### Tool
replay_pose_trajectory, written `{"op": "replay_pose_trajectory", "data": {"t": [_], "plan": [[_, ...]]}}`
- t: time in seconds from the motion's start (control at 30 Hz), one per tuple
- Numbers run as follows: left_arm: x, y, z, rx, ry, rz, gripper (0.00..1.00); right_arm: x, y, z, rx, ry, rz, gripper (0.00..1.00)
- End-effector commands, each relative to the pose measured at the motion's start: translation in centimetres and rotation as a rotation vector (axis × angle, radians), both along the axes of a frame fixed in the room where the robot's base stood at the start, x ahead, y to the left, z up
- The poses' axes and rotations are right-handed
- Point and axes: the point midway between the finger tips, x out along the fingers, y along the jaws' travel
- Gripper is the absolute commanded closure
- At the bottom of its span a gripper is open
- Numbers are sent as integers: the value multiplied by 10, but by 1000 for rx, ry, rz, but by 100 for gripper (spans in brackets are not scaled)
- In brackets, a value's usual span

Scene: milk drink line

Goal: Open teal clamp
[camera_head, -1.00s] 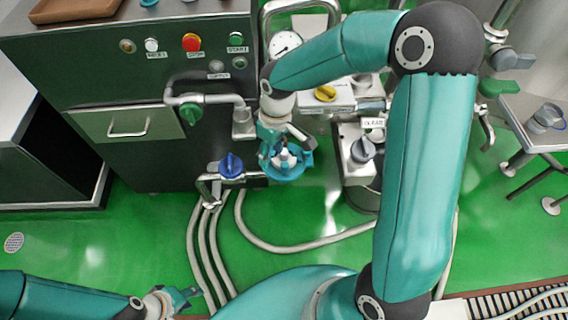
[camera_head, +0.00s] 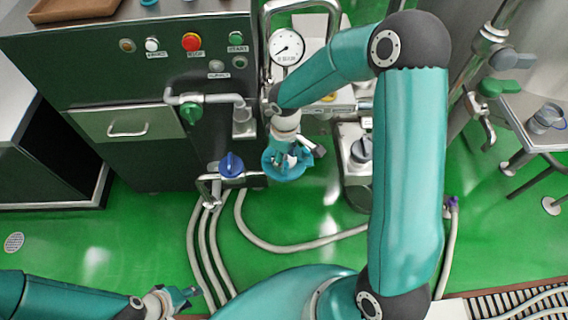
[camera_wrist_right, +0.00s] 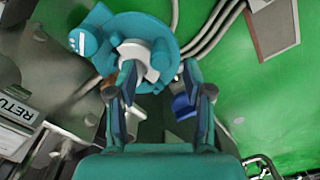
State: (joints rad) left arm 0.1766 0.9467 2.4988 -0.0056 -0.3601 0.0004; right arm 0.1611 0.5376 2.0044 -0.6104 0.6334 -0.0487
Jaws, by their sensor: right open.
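The teal clamp (camera_head: 284,175) is a round teal ring below the pipework in the middle of the head view. In the right wrist view the clamp (camera_wrist_right: 135,25) lies just beyond my fingertips, with a pale grey fitting at its centre and a teal lug on its left. My right gripper (camera_head: 288,158) points down over the clamp and partly covers it. In the right wrist view its two fingers (camera_wrist_right: 158,76) are apart, with the pale fitting close to the left fingertip; contact is unclear. My left gripper (camera_head: 180,298) is at the lower left, far from the clamp; its opening is unclear.
A blue-handled valve (camera_head: 231,165) is just left of the clamp. A green-handled valve (camera_head: 191,112) is on the cabinet front (camera_head: 135,165). A pressure gauge (camera_head: 287,47) stands behind my right arm. Grey hoses (camera_head: 262,246) cross the green floor, which is otherwise open at left.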

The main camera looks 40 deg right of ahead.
Motion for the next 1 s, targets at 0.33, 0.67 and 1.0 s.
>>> {"op": "replay_pose_trajectory", "data": {"t": [0.33, 0.67, 1.0], "plan": [[0, 0, -1, 0, 0, 0, 60, 0, 0, -35, 1, -1, 1, 49], [0, 0, -1, 0, 0, 0, 60, 0, 1, -36, 0, -1, 1, 56], [0, 0, -1, 0, 0, 0, 60, 1, 1, -36, 0, -1, 2, 100]]}}
